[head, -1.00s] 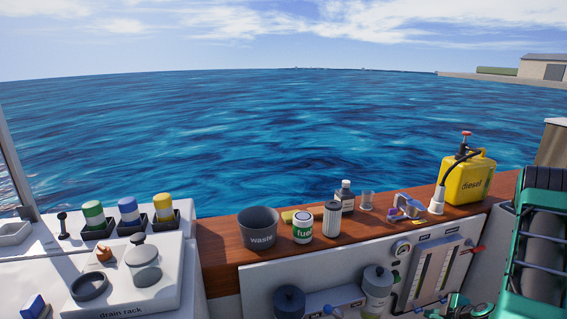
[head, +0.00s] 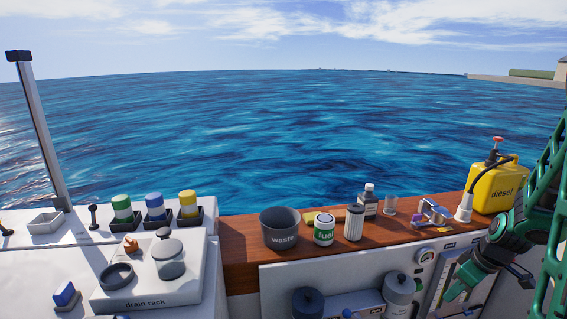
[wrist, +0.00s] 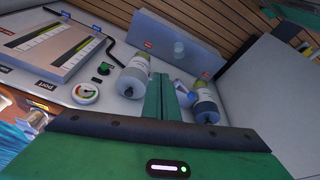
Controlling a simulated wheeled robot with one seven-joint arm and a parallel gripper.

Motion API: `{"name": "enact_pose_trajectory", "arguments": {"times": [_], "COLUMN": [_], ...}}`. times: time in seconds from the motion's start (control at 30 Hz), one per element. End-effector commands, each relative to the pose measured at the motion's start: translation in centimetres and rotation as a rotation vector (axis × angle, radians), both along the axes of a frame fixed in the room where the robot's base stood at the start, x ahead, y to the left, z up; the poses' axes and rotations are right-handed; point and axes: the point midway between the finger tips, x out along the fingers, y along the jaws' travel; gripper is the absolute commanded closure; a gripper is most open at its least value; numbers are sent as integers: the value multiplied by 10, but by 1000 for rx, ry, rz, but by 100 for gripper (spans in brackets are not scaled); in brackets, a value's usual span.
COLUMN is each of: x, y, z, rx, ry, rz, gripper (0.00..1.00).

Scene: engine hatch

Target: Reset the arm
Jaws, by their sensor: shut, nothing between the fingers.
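My gripper (wrist: 167,98) shows in the wrist view with its two green fingers together and nothing between them. In the head view my green arm comes in at the right edge, and its lower end hangs in front of the panel's right part. In the wrist view the fingers point toward the panel, near two filter bowls; the left bowl (wrist: 133,76) and the right bowl (wrist: 206,103) show on either side of them. Contact with the panel does not show.
The drain rack (head: 190,288) is at left. A gauge (wrist: 85,93) sits on the panel.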

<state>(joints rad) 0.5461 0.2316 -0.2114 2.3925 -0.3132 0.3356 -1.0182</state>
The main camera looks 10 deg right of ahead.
Motion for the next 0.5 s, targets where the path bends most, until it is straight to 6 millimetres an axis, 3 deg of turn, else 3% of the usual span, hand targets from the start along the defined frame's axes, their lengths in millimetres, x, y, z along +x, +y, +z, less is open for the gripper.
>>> {"name": "enact_pose_trajectory", "arguments": {"times": [0.1,0.5], "x": [-22,-118], "y": [17,69], "z": [31,108], "rx": [7,34], "ry": [50,204], "rz": [-104,-543], "gripper": [100,100]}}
